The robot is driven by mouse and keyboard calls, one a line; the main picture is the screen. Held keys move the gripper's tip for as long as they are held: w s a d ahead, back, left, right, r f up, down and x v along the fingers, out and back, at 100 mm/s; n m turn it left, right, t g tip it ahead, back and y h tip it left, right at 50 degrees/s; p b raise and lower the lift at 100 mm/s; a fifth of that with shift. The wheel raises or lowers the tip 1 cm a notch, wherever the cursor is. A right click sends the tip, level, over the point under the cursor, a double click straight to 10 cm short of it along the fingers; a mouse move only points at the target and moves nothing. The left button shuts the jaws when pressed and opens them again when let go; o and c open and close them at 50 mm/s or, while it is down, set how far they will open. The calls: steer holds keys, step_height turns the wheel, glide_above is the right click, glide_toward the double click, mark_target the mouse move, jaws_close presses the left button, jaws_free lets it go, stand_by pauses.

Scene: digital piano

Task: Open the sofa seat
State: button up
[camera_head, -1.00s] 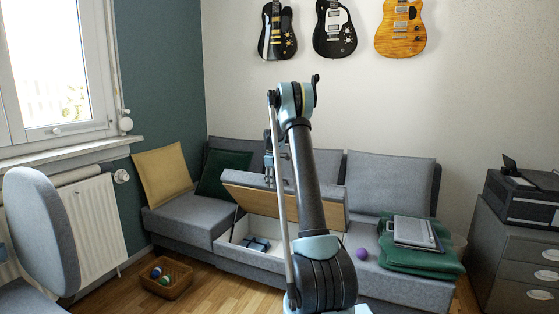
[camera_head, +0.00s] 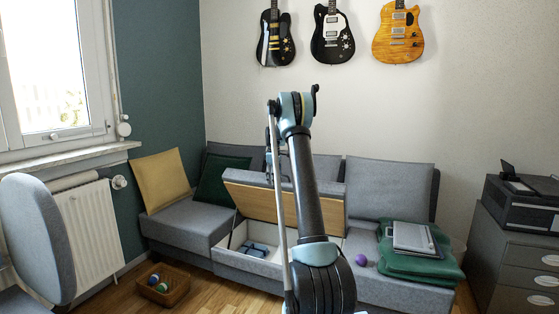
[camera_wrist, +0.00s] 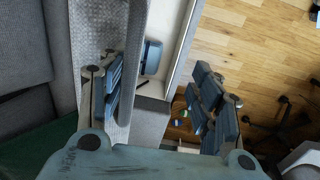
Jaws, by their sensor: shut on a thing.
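The sofa seat (camera_head: 262,203) is tilted up, with grey fabric on top and a wooden underside facing me. Under it is an open white storage box (camera_head: 236,236) with a blue-grey object (camera_head: 258,248) inside. The raised seat also shows at the upper left of the wrist view (camera_wrist: 98,30), with the blue-grey object (camera_wrist: 151,57) beyond its edge. In the head view my arm partly hides the gripper and the seat's right part.
A purple ball (camera_head: 361,260) and a green blanket (camera_head: 420,262) with a laptop-like device (camera_head: 412,238) lie on the right seat. A basket (camera_head: 163,288) stands on the floor at front left. A grey chair (camera_head: 38,235) and a drawer cabinet (camera_head: 515,240) flank the room.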

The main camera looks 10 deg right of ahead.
steer(key=shift+o, duration=0.2)
steer(key=shift+w+d+r, duration=0.15)
steer(key=shift+w+r, duration=0.05)
steer(key=shift+r, duration=0.4)
steer(key=shift+w+d+r, duration=0.1)
steer(key=shift+w+r, duration=0.1)
steer(key=shift+r, duration=0.4)
steer(key=shift+s+d+r, duration=0.1)
steer(key=shift+s+r, duration=0.1)
steer(key=shift+r, duration=0.75)
steer(key=shift+c, duration=1.2)
steer(key=shift+w+d+r, duration=0.4)
steer(key=shift+w+r, duration=0.1)
steer(key=shift+w, duration=0.15)
steer(key=w+d+r, duration=0.2)
steer(key=w+r, duration=0.2)
steer(key=r, duration=0.2)
steer(key=shift+d, duration=0.3)
